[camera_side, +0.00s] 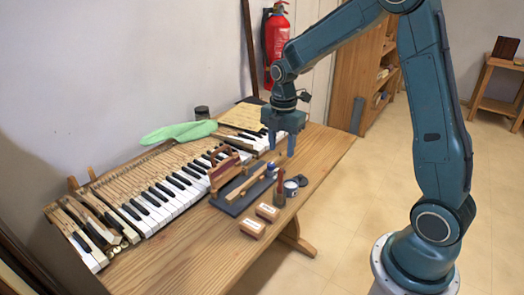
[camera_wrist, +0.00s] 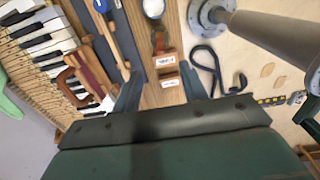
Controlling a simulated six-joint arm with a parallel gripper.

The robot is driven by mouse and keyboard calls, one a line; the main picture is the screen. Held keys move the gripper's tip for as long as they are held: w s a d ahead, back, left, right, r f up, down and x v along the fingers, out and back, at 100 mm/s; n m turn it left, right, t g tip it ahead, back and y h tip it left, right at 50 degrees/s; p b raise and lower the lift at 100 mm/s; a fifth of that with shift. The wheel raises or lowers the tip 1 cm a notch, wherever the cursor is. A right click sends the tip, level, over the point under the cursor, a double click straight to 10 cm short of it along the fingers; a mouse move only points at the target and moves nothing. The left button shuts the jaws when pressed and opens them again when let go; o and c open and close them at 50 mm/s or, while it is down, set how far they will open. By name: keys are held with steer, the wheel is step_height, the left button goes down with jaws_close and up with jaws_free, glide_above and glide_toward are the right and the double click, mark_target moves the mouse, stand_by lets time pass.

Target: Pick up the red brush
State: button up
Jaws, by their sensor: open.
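My gripper (camera_side: 281,150) is open and empty, pointing down above the table (camera_side: 190,255). In the wrist view my gripper (camera_wrist: 160,72) shows its two fingers spread apart. A small reddish item with a dark lower end (camera_side: 280,192) stands by the tin near the table's front edge and looks like the red brush; I cannot be certain. It also shows in the wrist view (camera_wrist: 159,42), just beyond the fingertips. A red-brown wooden piece with a handle (camera_side: 222,172) lies between the keys and the grey mat, and shows at left in the wrist view (camera_wrist: 92,72).
The grey mat (camera_side: 232,208) holds long tools. The front left table is clear.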

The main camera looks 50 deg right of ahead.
mark_target(281, 169)
steer(key=shift+f, duration=1.95)
steer(key=shift+f, duration=2.6)
jaws_close()
